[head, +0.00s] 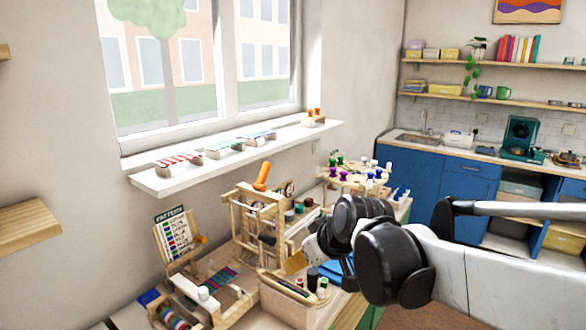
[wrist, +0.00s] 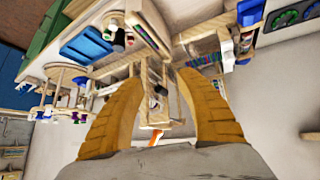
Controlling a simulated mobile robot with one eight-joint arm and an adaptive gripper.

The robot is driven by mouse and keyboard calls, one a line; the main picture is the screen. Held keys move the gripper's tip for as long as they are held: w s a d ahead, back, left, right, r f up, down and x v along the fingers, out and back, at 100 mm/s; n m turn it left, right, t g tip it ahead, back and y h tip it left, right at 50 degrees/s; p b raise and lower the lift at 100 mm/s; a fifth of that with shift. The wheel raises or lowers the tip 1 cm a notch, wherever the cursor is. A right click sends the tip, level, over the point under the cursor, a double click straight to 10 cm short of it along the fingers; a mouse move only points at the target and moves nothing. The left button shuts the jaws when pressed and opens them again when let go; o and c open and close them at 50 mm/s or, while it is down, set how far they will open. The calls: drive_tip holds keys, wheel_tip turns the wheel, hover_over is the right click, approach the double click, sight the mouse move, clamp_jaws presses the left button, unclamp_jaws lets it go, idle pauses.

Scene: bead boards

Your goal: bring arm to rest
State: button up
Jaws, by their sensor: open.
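My arm reaches in from the right in the head view, with its white link and black joints over the right part of the bench. My gripper is mostly hidden behind these joints there. In the wrist view, my gripper (wrist: 160,110) shows two yellow-orange fingers spread well apart, with nothing held between them. The wrist picture is turned over. Between and beyond the fingers is a wooden frame (wrist: 150,95), apart from them as far as I can tell. The same wooden frame, with an orange handle (head: 262,176), stands on the bench in the head view.
A round peg stand (head: 350,178) is behind. Above is a window sill (head: 235,160) with small bead boards. Blue cabinets (head: 465,188) stand at the right back.

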drive_tip(key=s+d+f+m+h, duration=0.2)
drive_tip(key=s+d+m, duration=0.1)
drive_tip(key=s+d, duration=0.5)
drive_tip(key=s+d+f+m+h, duration=0.2)
drive_tip(key=s+d, duration=0.6)
drive_tip(key=s, duration=0.5)
drive_tip(key=shift+s+d+f+m, duration=0.15)
drive_tip(key=shift+d+f+m, duration=0.35)
drive_tip(key=shift+m, duration=0.5)
